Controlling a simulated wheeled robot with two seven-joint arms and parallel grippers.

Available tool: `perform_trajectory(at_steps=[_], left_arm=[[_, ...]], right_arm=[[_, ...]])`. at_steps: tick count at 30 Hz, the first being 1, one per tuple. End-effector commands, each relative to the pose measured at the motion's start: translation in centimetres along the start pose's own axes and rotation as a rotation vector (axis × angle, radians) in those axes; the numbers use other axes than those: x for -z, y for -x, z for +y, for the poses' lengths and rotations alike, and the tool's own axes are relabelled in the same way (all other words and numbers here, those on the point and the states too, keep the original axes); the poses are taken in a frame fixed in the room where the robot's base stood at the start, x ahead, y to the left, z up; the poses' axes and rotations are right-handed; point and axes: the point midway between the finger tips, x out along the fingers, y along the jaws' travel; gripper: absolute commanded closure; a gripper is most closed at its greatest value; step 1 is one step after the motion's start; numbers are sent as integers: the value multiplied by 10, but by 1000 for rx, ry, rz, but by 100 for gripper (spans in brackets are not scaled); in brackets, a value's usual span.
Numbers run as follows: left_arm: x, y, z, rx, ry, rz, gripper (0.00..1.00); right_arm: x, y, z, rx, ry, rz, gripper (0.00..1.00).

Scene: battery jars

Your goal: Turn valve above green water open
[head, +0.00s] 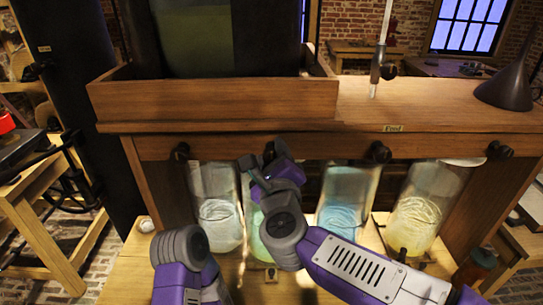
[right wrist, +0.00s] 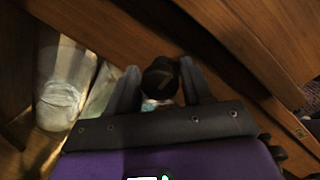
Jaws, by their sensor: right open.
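The dark valve knob (head: 269,151) above the green water is on the front of the wooden bench, second from left. It shows between my fingers in the right wrist view (right wrist: 160,77). The jar of green water (head: 257,238) stands below it, largely hidden by my right arm. My right gripper (head: 266,167) is open at this valve, with one finger on each side of the knob; I cannot tell whether they touch it. My left arm shows at the lower left, but its gripper is not visible.
Other dark valves sit at the left (head: 180,152), over the blue jar (head: 379,152) and at the right (head: 498,150). A whitish jar (head: 217,208), a blue jar (head: 346,198) and a yellow jar (head: 420,212) stand beside the green one. A dark funnel (head: 504,90) is on the top.

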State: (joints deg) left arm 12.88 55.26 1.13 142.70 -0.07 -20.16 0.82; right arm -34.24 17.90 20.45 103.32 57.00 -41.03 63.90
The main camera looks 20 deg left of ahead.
Motion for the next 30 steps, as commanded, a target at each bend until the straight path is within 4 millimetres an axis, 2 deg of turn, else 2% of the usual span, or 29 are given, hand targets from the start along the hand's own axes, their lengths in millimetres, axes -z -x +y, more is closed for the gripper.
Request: perform_trajectory(at_steps=[1, 9, 20, 30], left_arm=[[0, 0, 0, 0, 0, 0, 100], [0, 0, 0, 0, 0, 0, 100], [0, 8, 3, 0, 0, 0, 100], [-2, 34, 13, 0, 0, 0, 100]], right_arm=[[0, 0, 0, 0, 0, 0, 52], [0, 0, 0, 0, 0, 0, 90], [-1, 0, -1, -6, 68, 5, 90], [-3, 1, -2, -27, 327, 24, 90]])
